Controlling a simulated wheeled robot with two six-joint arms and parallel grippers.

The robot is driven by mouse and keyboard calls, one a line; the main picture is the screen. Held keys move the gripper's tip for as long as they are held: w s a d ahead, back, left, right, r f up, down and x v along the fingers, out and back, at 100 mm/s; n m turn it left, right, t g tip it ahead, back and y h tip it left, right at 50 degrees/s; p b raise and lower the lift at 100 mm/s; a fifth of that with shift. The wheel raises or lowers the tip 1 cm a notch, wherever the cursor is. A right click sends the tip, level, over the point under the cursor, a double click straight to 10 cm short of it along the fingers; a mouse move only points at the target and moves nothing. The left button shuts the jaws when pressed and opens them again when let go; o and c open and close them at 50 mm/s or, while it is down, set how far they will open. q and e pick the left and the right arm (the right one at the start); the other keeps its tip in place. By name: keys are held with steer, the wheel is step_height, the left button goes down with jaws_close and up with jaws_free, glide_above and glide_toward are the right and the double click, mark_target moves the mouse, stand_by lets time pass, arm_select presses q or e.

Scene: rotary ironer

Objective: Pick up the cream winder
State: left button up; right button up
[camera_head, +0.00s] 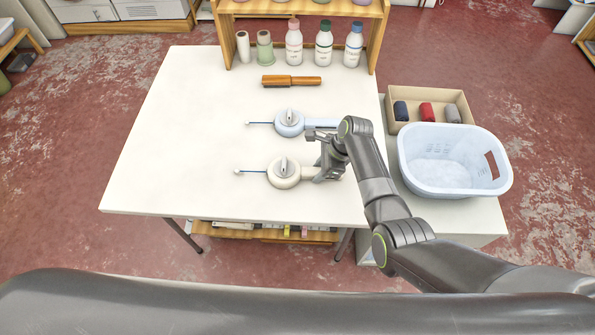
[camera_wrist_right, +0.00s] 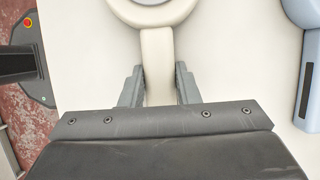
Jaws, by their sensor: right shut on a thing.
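The cream winder (camera_head: 283,174) lies on the white table, with its round body and thin rod toward the left and its handle toward the right. My right gripper (camera_head: 325,172) is at the handle. In the right wrist view the cream handle (camera_wrist_right: 157,60) runs between the two fingers of my right gripper (camera_wrist_right: 159,84), which is shut on it. The far end of the handle is hidden by the gripper. The winder appears to rest on the table. My left gripper is not in view.
A light blue winder (camera_head: 289,122) lies just behind the cream one and also shows in the right wrist view (camera_wrist_right: 308,70). A wooden brush (camera_head: 291,81) and a shelf with several bottles (camera_head: 294,45) stand farther back. A light blue basket (camera_head: 452,165) is at the right.

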step_height(320, 180, up, 10)
steer(key=shift+r, duration=0.15)
stand_by(0.6)
step_height(320, 180, down, 7)
steer(key=shift+f, duration=0.2)
stand_by(0.4)
steer(key=shift+f, duration=1.25)
steer(key=shift+f, duration=0.2)
steer(key=o, duration=0.8)
